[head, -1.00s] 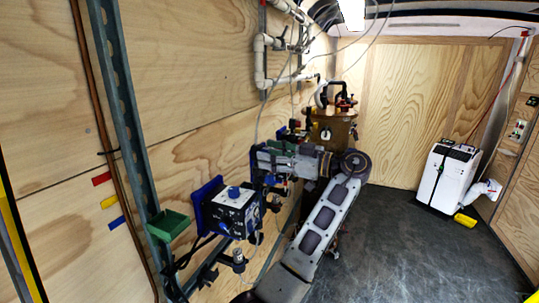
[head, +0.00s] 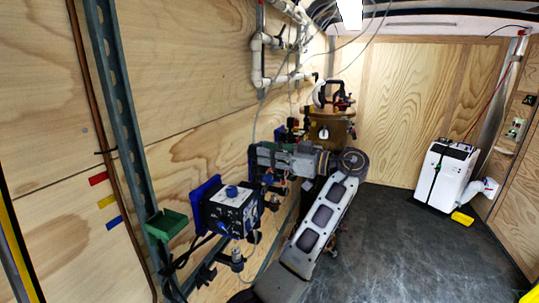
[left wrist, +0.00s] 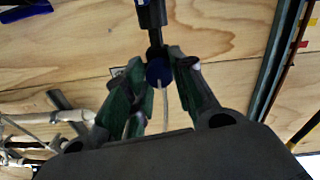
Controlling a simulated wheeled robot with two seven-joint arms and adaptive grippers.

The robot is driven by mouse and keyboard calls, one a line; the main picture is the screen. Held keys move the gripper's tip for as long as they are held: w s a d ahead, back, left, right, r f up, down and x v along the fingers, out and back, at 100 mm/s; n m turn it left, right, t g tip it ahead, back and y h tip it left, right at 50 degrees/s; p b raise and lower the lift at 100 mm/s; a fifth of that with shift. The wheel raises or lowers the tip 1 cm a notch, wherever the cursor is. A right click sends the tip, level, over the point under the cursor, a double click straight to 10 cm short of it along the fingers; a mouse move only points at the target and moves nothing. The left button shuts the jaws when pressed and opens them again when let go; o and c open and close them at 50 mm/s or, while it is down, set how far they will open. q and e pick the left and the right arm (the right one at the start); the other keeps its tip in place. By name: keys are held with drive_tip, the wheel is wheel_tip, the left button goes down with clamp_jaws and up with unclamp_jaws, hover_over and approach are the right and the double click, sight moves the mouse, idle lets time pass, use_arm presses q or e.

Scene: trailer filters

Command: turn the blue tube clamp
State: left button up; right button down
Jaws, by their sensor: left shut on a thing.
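The blue tube clamp (left wrist: 158,72) shows in the left wrist view as a round blue knob below a dark stem, with a pale thin tube running down from it. My left gripper (left wrist: 160,82) has its green-padded fingers on both sides of the knob and is shut on it. In the head view my left gripper (head: 262,162) is close to the left plywood wall, beyond the blue control box. The clamp cannot be made out there, hidden by the gripper. My right gripper is not in view.
A blue and black control box (head: 234,208) and a green bin (head: 167,225) are mounted on the left wall. White pipes (head: 258,65) run above. A white machine (head: 446,178) stands at the right.

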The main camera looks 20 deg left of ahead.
use_arm(q)
drive_tip(key=shift+r+m+p, duration=0.1)
drive_tip(key=shift+m+p, duration=0.65)
drive_tip(key=shift+m, duration=2.25)
drive_tip(key=o, duration=1)
drive_tip(key=shift+w+r, duration=0.1)
drive_tip(key=shift+r, duration=4.85)
